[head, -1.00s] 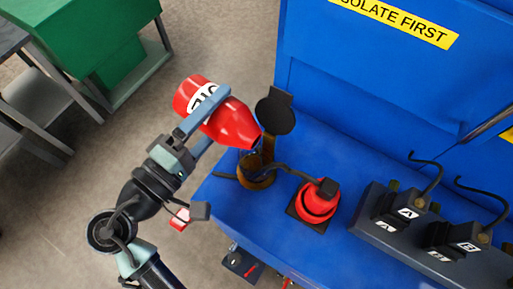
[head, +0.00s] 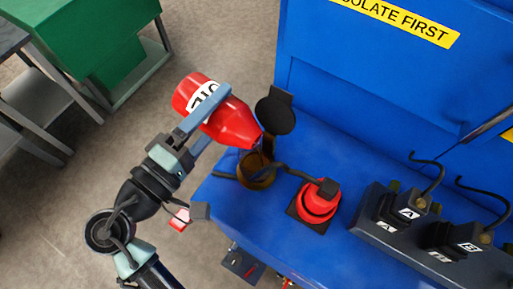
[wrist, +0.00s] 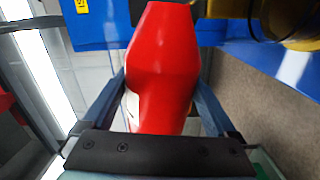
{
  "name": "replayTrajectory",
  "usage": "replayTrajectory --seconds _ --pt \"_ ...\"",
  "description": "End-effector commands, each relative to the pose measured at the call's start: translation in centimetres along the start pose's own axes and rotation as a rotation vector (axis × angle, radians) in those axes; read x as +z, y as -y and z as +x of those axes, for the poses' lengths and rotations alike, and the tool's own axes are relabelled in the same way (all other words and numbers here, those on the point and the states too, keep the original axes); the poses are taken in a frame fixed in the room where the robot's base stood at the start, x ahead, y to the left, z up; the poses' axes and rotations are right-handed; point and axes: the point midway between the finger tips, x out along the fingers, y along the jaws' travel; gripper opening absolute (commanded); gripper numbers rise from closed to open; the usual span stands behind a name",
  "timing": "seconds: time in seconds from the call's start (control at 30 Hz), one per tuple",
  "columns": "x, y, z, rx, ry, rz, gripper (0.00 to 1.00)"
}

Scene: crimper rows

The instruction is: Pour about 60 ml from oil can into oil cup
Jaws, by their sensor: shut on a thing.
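The red oil can (head: 232,122) with a white label is tilted, its narrow end down and to the right. My gripper (head: 222,95) is shut on it, one finger on either side, as the wrist view also shows with the red can (wrist: 163,60) between the fingers. The oil cup (head: 256,172), amber with a dark opening, stands at the left end of the blue bench, its black round lid (head: 275,115) swung up behind it. The can's tip is just above the cup. I cannot make out a stream or the level in the cup.
A red knob on a black base (head: 318,201) sits right of the cup, with a dark lever between them. A dark block with plugs marked A and B (head: 400,235) is further right. The blue panel (head: 370,90) rises behind.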

Motion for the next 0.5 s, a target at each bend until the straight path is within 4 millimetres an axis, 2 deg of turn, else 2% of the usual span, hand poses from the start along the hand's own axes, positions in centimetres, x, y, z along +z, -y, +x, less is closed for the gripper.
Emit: replayTrajectory --seconds 0.5 --pt "0.04 -0.25 0.0 0.001 0.0 0.026 0.21"
